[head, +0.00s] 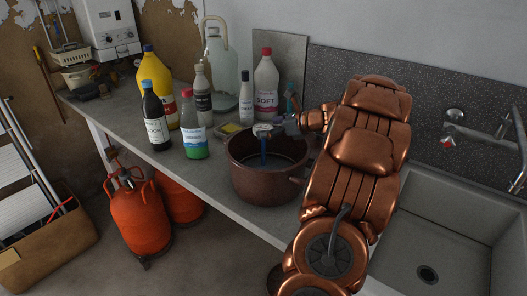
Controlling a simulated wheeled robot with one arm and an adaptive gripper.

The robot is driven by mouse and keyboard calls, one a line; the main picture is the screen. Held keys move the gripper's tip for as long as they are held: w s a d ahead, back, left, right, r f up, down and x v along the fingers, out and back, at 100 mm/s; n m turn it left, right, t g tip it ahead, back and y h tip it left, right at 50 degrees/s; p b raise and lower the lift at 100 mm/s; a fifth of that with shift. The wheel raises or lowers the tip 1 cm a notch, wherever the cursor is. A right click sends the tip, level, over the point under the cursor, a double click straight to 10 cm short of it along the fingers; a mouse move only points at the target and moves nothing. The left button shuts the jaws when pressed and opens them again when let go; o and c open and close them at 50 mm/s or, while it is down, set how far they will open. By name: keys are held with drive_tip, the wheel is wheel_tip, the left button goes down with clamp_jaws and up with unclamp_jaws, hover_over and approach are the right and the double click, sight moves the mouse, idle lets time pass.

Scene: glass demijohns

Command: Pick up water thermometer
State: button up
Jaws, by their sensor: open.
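A slim blue stick (263,152), which looks like the water thermometer, shows inside the brown pot (262,187), upright near the middle. Its upper end is hidden at my gripper. My gripper (264,130) is open over the pot's rim, right at the top of the blue stick. The fingers are small in view, so I cannot tell whether they touch it or stand around it. My copper-coloured arm comes in from the right and covers part of the pot's right side.
Several bottles, including a yellow one (156,85), a green-and-clear one (192,125) and a white SOFT bottle (266,85), stand left of and behind the pot. A glass demijohn (221,62) stands at the back. A sink (445,240) with a tap lies right. Orange gas cylinders (140,217) stand on the floor.

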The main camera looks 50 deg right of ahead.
sight(261, 126)
drive_tip(key=shift+p+x, duration=0.3)
drive_tip(key=shift+x, duration=1.2)
drive_tip(key=shift+d, duration=0.1)
drive_tip(key=c, duration=1.9)
